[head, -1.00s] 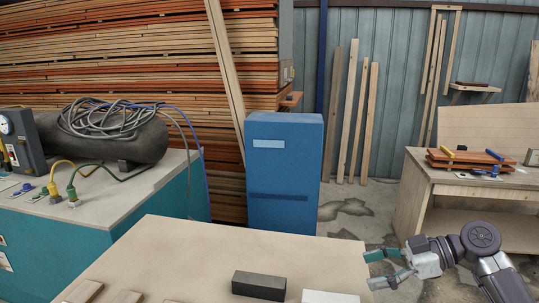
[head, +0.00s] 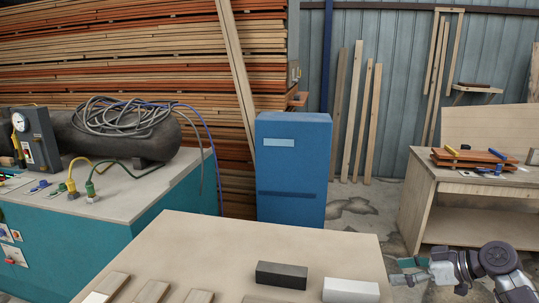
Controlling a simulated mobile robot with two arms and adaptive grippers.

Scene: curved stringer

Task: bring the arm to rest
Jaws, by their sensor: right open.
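My right arm comes in from the lower right of the head view. Its gripper (head: 402,271) has teal-green fingertips and points left. It is open and empty, just off the right edge of the near table (head: 230,245). Several wooden pieces (head: 150,291), a dark block (head: 282,275) and a white block (head: 350,291) lie on this table, apart from the gripper. My left gripper does not show.
A blue cabinet (head: 291,170) stands behind the table. A teal bench (head: 165,215) with a compressor and hoses is at left. A wooden workbench (head: 425,195) with clamped boards stands at right. Stacked lumber (head: 120,60) fills the back left. Some floor shows between cabinet and workbench.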

